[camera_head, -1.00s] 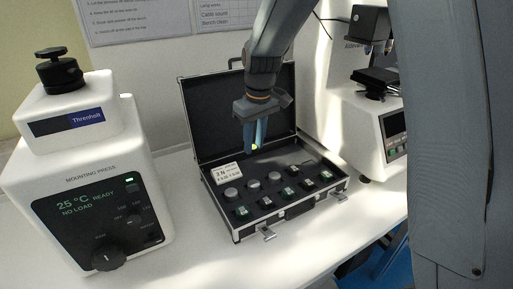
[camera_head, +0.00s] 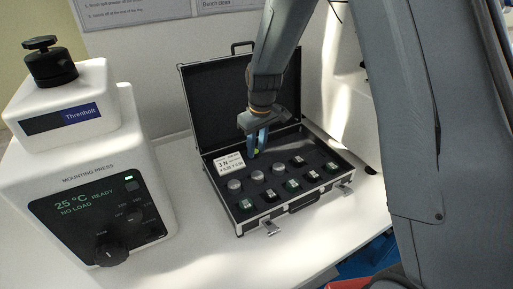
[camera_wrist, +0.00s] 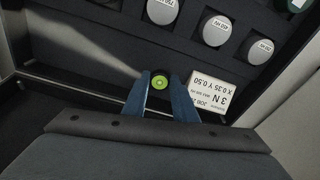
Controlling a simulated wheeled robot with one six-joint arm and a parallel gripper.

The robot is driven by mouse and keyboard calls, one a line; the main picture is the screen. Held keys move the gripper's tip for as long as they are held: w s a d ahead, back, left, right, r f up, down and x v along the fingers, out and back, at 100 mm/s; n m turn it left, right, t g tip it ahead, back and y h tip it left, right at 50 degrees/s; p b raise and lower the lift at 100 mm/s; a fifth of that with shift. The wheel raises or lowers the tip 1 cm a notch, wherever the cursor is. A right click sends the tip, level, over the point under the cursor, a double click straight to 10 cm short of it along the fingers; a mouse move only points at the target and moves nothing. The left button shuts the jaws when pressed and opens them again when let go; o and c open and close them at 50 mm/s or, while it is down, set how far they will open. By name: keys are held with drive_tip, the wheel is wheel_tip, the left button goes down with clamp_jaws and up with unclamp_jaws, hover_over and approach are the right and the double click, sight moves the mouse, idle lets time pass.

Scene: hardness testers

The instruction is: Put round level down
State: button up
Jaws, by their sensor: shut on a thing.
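The round level is a small green-yellow disc with a dark rim (camera_wrist: 160,83), held between the blue fingertips of my gripper (camera_wrist: 159,88) in the wrist view. In the head view my gripper (camera_head: 258,142) points down over the back part of the open case (camera_head: 241,212), and only a speck of the level (camera_head: 257,151) shows between the fingers. The gripper is shut on the level. Whether the level touches the case's foam is hard to tell. A white job card (camera_head: 229,163) lies in the case just left of the fingers; it also shows in the wrist view (camera_wrist: 217,92).
Several round grey blocks (camera_head: 234,184) and dark square blocks (camera_head: 247,204) sit in the foam in front of the gripper. The case lid (camera_head: 215,105) stands open behind. A white mounting press (camera_head: 85,170) is at left. The bench front (camera_head: 300,262) is clear.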

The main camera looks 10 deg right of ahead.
drive_tip(key=shift+f, duration=0.4)
drive_tip(key=shift+f, duration=0.15)
drive_tip(key=o, duration=1)
wheel_tip(320, 180, up, 12)
drive_tip(key=s+b, duration=0.1)
drive_tip(key=b, duration=0.1)
drive_tip(key=s+d+f+m, duration=0.1)
drive_tip(key=s+d+m, duration=0.1)
drive_tip(key=s+d, duration=0.2)
drive_tip(key=s+d+f+m, duration=0.2)
drive_tip(key=s+d, duration=0.2)
drive_tip(key=s, duration=0.7)
drive_tip(key=s+d+f+m, duration=0.2)
drive_tip(key=s+d, duration=0.3)
drive_tip(key=s, duration=0.2)
drive_tip(key=shift+s+f+m+g+h, duration=0.15)
drive_tip(key=shift+m+g+h, duration=0.25)
